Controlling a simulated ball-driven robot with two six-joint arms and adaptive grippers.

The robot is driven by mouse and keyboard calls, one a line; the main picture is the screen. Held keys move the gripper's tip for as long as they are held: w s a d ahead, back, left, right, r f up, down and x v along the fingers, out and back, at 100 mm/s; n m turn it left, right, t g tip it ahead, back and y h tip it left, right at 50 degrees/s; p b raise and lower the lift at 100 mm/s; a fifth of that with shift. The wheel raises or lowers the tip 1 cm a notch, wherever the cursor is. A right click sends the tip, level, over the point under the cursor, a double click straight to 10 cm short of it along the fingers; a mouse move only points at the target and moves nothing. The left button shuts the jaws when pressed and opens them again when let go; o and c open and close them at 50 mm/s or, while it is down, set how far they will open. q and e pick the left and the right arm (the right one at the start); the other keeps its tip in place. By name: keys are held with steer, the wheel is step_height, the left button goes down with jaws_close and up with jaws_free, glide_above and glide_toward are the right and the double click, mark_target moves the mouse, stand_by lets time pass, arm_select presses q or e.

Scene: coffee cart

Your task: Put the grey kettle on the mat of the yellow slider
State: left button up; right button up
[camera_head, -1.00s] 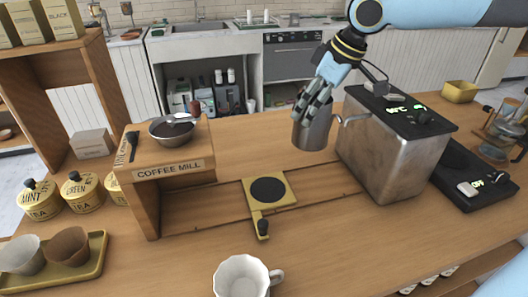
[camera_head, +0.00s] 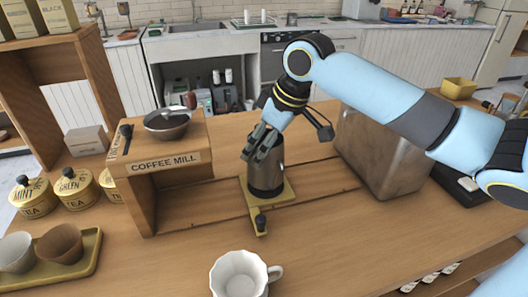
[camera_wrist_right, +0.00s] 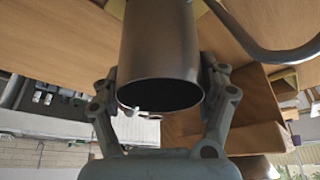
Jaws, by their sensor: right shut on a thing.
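The grey kettle (camera_head: 267,172) is upright over the yellow slider (camera_head: 285,191), and its lower end covers the round dark mat. I cannot tell whether it touches the mat or hovers just above it. My right gripper (camera_head: 262,147) is shut on the kettle's upper body. In the right wrist view the kettle (camera_wrist_right: 160,45) sits between the two fingers (camera_wrist_right: 163,98), with its open top facing the camera and its thin curved spout (camera_wrist_right: 262,45) to the right. My left gripper is not in view.
The wooden coffee mill (camera_head: 165,163) with a dark bowl (camera_head: 167,124) stands left of the slider. A metal boiler box (camera_head: 375,155) stands to the right, partly behind my right arm. A white cup (camera_head: 238,275) is in front. A tray with cups (camera_head: 88,262) is front left.

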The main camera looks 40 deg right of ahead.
steer(key=shift+f, duration=1.1)
steer(key=o, duration=1.6)
steer(key=shift+o, duration=0.2)
steer(key=v, duration=1.2)
steer(key=shift+p, duration=0.4)
